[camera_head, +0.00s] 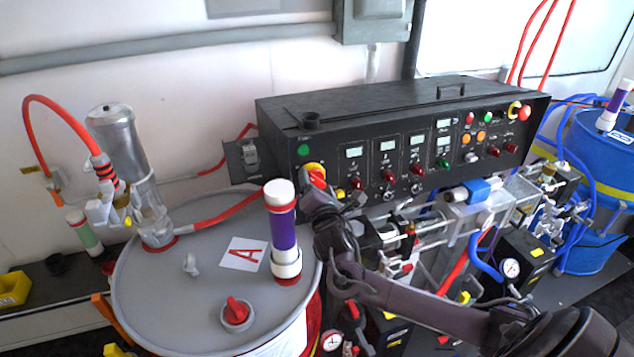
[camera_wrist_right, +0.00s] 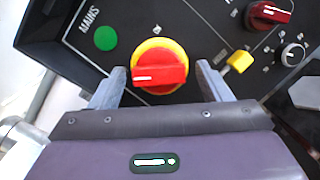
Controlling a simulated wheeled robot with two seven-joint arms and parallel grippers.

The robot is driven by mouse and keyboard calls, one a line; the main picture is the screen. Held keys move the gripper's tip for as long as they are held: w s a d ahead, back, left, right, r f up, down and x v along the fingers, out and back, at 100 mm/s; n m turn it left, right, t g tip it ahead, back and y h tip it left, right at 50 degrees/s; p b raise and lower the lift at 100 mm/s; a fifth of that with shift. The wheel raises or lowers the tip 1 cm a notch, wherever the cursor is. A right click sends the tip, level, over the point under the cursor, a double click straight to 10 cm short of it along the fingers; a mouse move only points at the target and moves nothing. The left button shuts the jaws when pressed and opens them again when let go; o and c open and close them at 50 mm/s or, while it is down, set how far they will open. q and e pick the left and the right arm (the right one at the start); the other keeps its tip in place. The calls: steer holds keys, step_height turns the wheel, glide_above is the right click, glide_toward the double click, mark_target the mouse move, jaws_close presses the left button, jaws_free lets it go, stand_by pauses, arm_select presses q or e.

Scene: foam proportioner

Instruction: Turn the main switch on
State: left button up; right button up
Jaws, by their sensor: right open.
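The main switch (camera_wrist_right: 158,66) is a red rotary knob on a yellow round plate, beside a green round light and the label MAINS. Its white mark points to the left in the right wrist view. In the head view the switch (camera_head: 316,174) sits at the lower left of the black control panel (camera_head: 420,150). My right gripper (camera_wrist_right: 160,78) is open, with one finger on each side of the knob; I cannot tell whether they touch it. In the head view my right gripper (camera_head: 322,198) is just below the switch. My left gripper is not in view.
A grey drum (camera_head: 180,290) marked A, with a purple and white cylinder on its lid, stands left of my right arm. A yellow knob (camera_wrist_right: 239,61) is close to the right finger. Pipes and gauges fill the space below the panel.

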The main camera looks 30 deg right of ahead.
steer(key=shift+s, duration=0.1)
steer(key=c, duration=1)
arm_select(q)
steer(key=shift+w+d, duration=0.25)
